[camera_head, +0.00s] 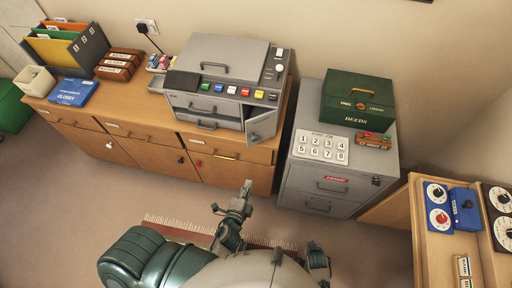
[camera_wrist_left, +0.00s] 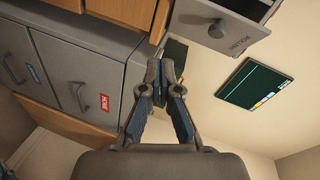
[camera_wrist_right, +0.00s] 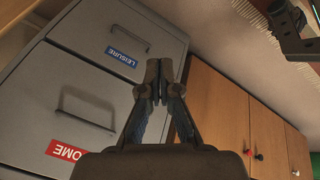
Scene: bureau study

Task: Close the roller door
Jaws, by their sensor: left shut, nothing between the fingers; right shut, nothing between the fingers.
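The roller door (camera_head: 263,126) is a grey flap at the lower right of the grey office machine (camera_head: 217,62), and it stands swung open. My right gripper (camera_head: 318,262) is low in front of me, shut and empty in the right wrist view (camera_wrist_right: 153,92).
The machine stands on a wooden cabinet (camera_head: 140,157). Right of it stands a grey filing cabinet (camera_head: 300,180) bearing a green box (camera_head: 357,98) and a number pad (camera_head: 321,146). A shelf with dials (camera_head: 430,250) is at far right. Open floor lies before the cabinets, with a fringed rug.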

